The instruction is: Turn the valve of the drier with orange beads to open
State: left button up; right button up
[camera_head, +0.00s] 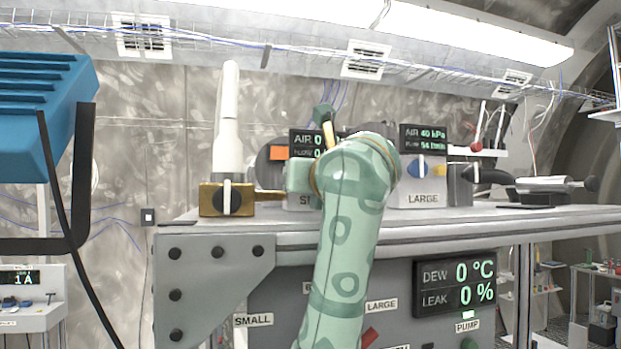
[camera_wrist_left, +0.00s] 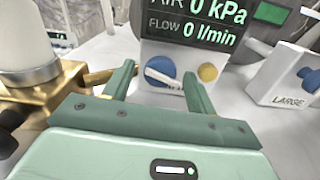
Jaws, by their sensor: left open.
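A white column (camera_head: 228,145) stands upright on a brass block (camera_head: 208,198) with a black-and-white knob (camera_head: 227,198) on its front. It also shows at the left of the left wrist view (camera_wrist_left: 28,40). I cannot make out orange beads anywhere, so I cannot tell if this is the named drier. My left gripper (camera_wrist_left: 157,85) is open and empty, right of the brass block, facing a panel with a blue-and-white knob (camera_wrist_left: 160,72) and a yellow knob (camera_wrist_left: 208,72). The knobs are beyond the fingertips. My right gripper is not in view.
The standard panel's display (camera_wrist_left: 195,20) reads 0 kPa and 0 l/min. A LARGE panel (camera_head: 423,170) at right reads 40 kPa. A blue box (camera_head: 45,115) hangs at left. A lower display (camera_head: 455,283) shows dew and leak. Bench space right of the brass block is tight.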

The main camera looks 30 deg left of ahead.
pick_arm(q)
jog(key=c, duration=1)
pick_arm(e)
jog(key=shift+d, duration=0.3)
pick_arm(q)
jog(key=shift+d+n, duration=0.1)
jog(key=shift+n, duration=0.2)
jog(key=n, duration=0.2)
jog(key=shift+n, duration=2.1)
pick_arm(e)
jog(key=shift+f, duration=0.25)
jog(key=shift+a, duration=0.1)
pick_arm(q)
jog(key=o, duration=1)
jog(key=shift+s+b, duration=0.1)
jog(key=shift+b, duration=0.2)
jog(key=b+v, duration=0.2)
jog(key=v, duration=1.4)
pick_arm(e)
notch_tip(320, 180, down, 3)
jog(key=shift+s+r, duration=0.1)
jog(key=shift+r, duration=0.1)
